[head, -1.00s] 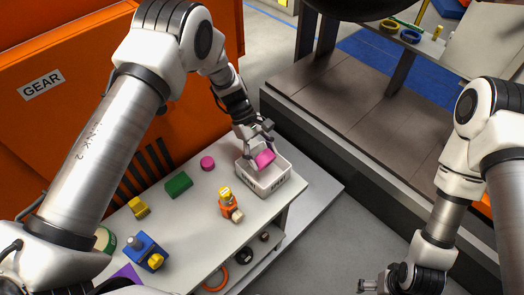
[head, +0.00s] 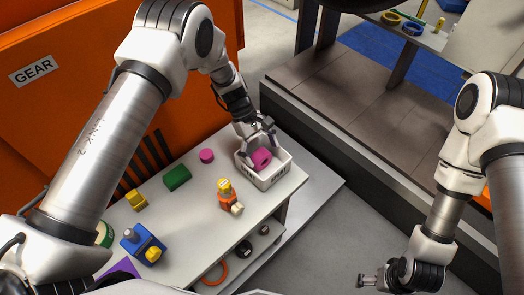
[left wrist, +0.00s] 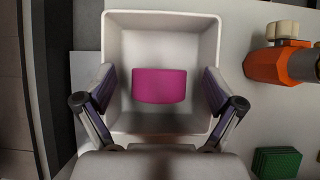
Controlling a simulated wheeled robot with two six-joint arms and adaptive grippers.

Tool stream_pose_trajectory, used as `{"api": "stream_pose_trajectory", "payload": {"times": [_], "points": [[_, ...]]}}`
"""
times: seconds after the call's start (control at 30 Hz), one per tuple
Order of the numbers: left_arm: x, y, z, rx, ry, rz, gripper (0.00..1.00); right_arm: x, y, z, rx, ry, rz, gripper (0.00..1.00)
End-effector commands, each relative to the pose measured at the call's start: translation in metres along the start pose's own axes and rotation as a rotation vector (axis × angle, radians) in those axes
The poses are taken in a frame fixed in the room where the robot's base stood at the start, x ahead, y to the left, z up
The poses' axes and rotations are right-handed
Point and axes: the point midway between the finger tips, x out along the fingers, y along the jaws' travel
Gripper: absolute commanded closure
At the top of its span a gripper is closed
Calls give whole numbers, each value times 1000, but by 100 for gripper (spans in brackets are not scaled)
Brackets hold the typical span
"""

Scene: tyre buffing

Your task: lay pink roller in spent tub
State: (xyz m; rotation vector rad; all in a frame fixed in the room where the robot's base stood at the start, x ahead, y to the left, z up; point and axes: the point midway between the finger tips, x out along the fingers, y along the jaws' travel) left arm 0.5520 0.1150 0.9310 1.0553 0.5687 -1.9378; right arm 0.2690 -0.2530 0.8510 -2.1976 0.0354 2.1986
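The pink roller (head: 261,158) lies inside the white spent tub (head: 267,181) at the table's far right corner. In the left wrist view the roller (left wrist: 160,86) rests on the floor of the tub (left wrist: 160,18), near its middle. My left gripper (head: 260,140) is over the tub, pointing down. In the left wrist view its fingers (left wrist: 158,92) are spread, one each side of the roller, with gaps to it. My right gripper (head: 369,282) is low at the right, away from the table, too small to tell if open.
The lower shelf holds an orange ring (head: 216,273). An orange cabinet (head: 75,110) stands behind.

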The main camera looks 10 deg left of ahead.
Motion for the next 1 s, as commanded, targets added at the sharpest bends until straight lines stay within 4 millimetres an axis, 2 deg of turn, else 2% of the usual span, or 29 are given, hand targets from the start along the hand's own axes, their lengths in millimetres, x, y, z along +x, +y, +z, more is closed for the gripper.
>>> {"api": "stream_pose_trajectory", "payload": {"times": [0.57, 1.0], "points": [[-1, 0, 0, 0, 0, 0, 4, -1, 0, 0, 0, 0, 0, 4], [-27, 0, 0, 1, 1, 1, 4, -10, 0, 0, 0, 0, 0, 4]]}}
